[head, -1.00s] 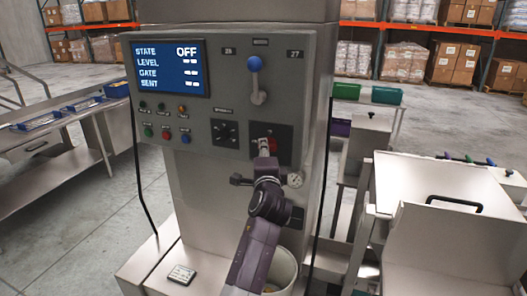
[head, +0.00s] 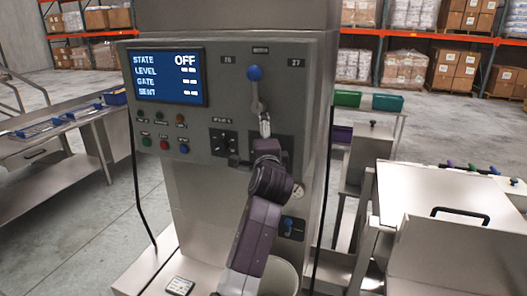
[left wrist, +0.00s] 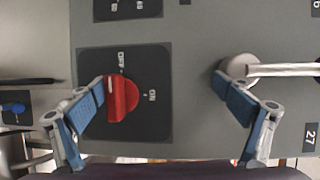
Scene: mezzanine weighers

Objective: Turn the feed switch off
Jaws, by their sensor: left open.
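The feed switch is a red rotary knob (left wrist: 123,98) on a dark plate in the left wrist view. Its bar lies towards the OFF label; ON is at its right. In the head view it is hidden behind my left gripper (head: 265,126). The screen (head: 167,75) reads STATE OFF. My left gripper (left wrist: 162,88) is open in front of the panel, with nothing between its fingers. One finger overlaps the knob's left edge in the wrist view; I cannot tell whether it touches. The other finger is beside the lever's base. My right gripper is not in view.
A lever with a blue ball (head: 254,73) stands just above my gripper on the panel. A black dial (head: 224,142) and several small buttons are to the left. A white bin (head: 280,278) is below. A metal table (head: 55,140) stands at the left.

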